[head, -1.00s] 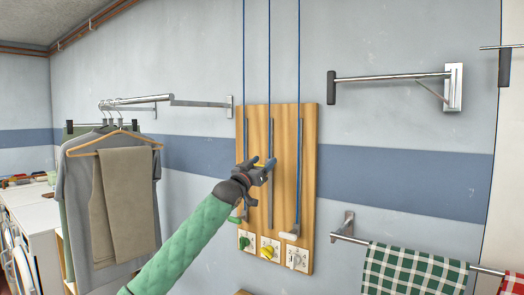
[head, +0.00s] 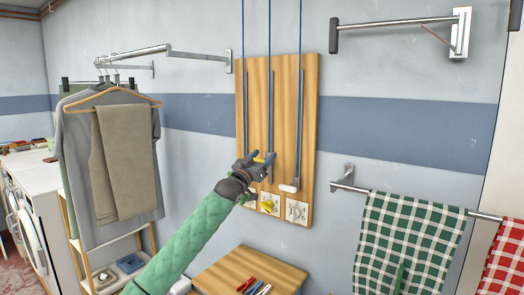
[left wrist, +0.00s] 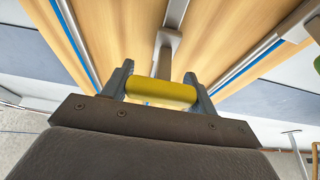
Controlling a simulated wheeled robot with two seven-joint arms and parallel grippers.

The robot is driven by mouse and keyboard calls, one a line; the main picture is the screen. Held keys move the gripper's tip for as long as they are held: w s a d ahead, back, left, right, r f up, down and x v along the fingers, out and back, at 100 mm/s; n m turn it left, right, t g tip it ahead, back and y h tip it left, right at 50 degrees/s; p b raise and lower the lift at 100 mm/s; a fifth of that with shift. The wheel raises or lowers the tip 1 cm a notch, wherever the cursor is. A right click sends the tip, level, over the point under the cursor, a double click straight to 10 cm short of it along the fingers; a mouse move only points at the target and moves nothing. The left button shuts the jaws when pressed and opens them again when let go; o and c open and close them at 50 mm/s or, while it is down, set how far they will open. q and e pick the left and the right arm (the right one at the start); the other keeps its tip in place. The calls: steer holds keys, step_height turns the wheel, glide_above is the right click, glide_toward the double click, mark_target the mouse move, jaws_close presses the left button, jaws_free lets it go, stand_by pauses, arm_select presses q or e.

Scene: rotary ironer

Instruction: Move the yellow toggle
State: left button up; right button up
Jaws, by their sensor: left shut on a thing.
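The yellow toggle (left wrist: 160,92) is a short yellow bar on a grey stem that runs in the middle track of a wooden board (head: 306,110) on the wall. My left gripper (head: 258,160) is shut on it, with one finger at each end of the bar in the left wrist view. In the head view only a little yellow shows at the fingertips. A white toggle (head: 289,187) sits low on the right track. The lower left track is hidden behind my gripper. My right gripper is not in view.
Numbered dial plates, one with a yellow knob (head: 268,204), sit at the board's bottom. A clothes rail (head: 200,53) is at left, and a towel rail with a green checked towel (head: 412,235) at right.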

arm_select(q)
step_height(320, 180, down, 8)
steer(key=b, duration=0.1)
steer(key=shift+b, duration=0.4)
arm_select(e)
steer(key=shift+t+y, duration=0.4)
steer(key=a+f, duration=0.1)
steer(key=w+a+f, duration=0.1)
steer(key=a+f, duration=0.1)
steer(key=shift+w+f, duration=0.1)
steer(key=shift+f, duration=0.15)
arm_select(q)
steer(key=o, duration=1.4)
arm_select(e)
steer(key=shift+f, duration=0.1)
arm_select(q)
steer(key=shift+r, duration=0.1)
steer(key=b+v, duration=0.1)
steer(key=v, duration=0.6)
steer(key=shift+s+a+b, duration=0.2)
steer(key=shift+s+b, duration=0.1)
steer(key=shift+b, duration=0.1)
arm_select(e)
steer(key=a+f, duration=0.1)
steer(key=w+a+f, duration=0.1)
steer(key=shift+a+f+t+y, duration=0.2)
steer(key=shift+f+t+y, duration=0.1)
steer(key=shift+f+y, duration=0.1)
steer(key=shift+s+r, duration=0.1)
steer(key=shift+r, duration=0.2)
